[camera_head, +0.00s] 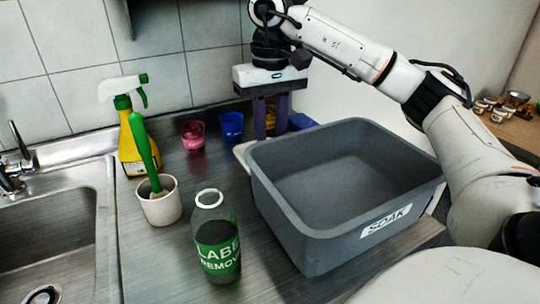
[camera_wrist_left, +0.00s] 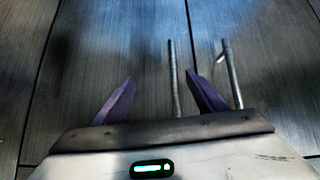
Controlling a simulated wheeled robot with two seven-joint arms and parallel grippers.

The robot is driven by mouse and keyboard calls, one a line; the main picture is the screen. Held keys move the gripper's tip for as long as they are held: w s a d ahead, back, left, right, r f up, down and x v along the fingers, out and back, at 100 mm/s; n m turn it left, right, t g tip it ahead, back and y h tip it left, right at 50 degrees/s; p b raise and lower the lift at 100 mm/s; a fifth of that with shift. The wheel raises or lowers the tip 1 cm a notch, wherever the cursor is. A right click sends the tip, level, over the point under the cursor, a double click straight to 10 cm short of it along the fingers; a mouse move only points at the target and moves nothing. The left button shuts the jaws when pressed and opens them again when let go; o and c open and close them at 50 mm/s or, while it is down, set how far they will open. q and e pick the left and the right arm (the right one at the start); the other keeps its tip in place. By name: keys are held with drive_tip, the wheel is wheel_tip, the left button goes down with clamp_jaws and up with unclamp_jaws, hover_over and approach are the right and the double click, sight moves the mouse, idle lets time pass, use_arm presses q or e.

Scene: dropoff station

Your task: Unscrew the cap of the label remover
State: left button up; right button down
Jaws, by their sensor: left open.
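The label remover (camera_head: 217,245) is a clear bottle with a green label, standing upright on the steel counter in the head view. A white ring-shaped cap (camera_head: 209,199) shows at its top; I cannot tell how tightly it sits. My right gripper (camera_head: 270,128) points down behind the grey bin, far from the bottle. Its two purple fingers stand apart, with nothing clearly held. My left gripper (camera_wrist_left: 162,88) shows only in the left wrist view. Its purple fingers are apart and empty. The bottle is not in that view.
A grey bin (camera_head: 290,232) marked SOAK stands right of the bottle. A white cup (camera_head: 160,208) with a green-handled brush, a yellow spray bottle (camera_head: 128,150), pink cup (camera_head: 193,137) and blue cup (camera_head: 231,127) stand behind. A sink (camera_head: 50,225) is at left. Thin metal rods (camera_wrist_left: 173,80) show in the wrist view.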

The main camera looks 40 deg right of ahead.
wheel_tip(320, 180, down, 4)
drive_tip(key=shift+d, duration=0.1)
drive_tip(key=shift+w+f, duration=0.15)
use_arm(q)
drive_tip(key=shift+s+f, duration=0.25)
drive_tip(key=shift+f, duration=0.1)
use_arm(e)
drive_tip(key=shift+f, duration=0.2)
drive_tip(key=c, duration=1.5)
unclamp_jaws()
use_arm(q)
drive_tip(key=shift+f, duration=0.15)
